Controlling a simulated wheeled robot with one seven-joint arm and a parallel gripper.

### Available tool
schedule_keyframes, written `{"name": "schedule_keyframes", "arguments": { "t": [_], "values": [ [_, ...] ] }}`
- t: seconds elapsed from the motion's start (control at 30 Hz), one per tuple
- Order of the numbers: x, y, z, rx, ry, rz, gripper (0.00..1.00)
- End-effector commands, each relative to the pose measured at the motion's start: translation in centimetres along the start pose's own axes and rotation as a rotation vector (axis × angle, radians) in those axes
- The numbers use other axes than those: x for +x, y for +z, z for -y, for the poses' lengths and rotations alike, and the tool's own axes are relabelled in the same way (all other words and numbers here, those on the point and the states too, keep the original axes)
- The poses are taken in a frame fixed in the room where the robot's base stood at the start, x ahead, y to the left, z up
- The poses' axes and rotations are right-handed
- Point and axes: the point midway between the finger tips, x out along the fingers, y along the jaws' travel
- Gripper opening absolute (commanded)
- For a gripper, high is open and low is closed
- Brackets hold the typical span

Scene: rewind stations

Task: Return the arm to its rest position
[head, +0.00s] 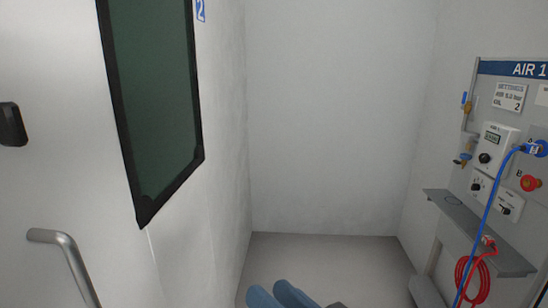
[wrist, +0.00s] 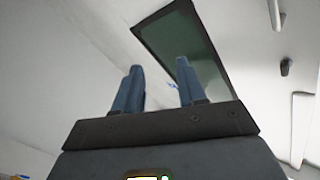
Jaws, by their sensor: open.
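My gripper (wrist: 157,85) shows in the wrist view with its two blue fingers apart and nothing between them. In the head view, the tips of my gripper (head: 280,292) show at the bottom edge, in front of the grey floor. The rest of my arm is out of view there. The gripper touches nothing that I can see.
A white door (head: 60,180) with a dark window (head: 155,95) and a metal handle (head: 65,255) stands at the left. At the right, the AIR 1 panel (head: 505,120) has a blue hose, a red coiled hose (head: 473,280) and a grey shelf (head: 480,230). The floor between is clear.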

Motion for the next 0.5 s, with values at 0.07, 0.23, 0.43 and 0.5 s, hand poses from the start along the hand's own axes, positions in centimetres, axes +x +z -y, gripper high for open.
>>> {"name": "schedule_keyframes", "arguments": {
  "t": [0.07, 0.23, 0.43, 0.5],
  "values": [
    [-2.6, 2.2, -1.9, 0.018, 0.093, -0.005, 0.4],
    [-8.2, 5.7, -4.9, 0.018, 0.271, -0.02, 0.4],
    [-15.7, 9.0, -6.7, -0.023, 0.457, -0.019, 0.4],
    [-18.4, 9.9, -6.8, -0.046, 0.514, -0.015, 0.4]
  ]
}}
